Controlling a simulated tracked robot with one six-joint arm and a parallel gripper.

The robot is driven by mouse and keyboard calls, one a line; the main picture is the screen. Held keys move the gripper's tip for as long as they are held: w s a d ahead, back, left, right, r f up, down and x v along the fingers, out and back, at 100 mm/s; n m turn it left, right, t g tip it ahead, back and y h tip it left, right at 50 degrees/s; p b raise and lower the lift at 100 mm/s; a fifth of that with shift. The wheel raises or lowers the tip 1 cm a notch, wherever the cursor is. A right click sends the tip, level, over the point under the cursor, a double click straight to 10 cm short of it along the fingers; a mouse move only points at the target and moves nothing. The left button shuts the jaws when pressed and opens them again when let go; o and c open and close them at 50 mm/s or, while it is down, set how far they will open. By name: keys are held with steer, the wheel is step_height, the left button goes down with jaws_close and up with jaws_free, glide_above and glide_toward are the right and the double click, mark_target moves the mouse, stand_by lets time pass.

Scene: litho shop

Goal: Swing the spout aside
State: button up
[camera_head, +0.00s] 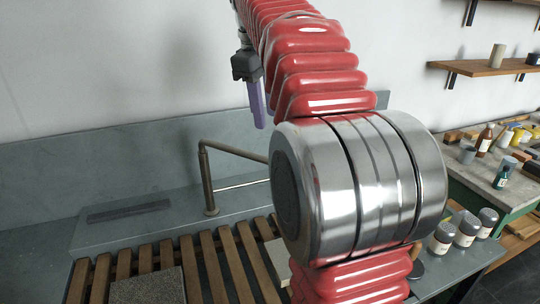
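The spout (236,151) is a thin metal tube running right from the top of an upright post (208,180) at the back of the sink. Its right end is hidden behind my own red and silver arm. A thinner, pale rod (240,185) shows below it, also running behind my arm. My gripper (259,112) hangs above and behind the spout, with purple fingers pointing down. It appears apart from the spout, and nothing shows in it. The fingers overlap from this angle, so their opening is unclear.
Wooden slats (207,262) cover the sink, with a grey speckled stone (147,287) on them at front left. A grey backsplash (110,165) rises behind. Shaker cans (466,230) stand on the right ledge. A bench (480,178) with bottles and a wall shelf (485,68) are further right.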

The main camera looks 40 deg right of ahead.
steer(key=f, duration=0.4)
steer(key=d+f, duration=0.1)
steer(key=f, duration=0.4)
steer(key=w+d+f, duration=0.1)
steer(key=f, duration=0.3)
steer(key=shift+d+f, duration=0.2)
steer(key=shift+c, duration=0.5)
jaws_close()
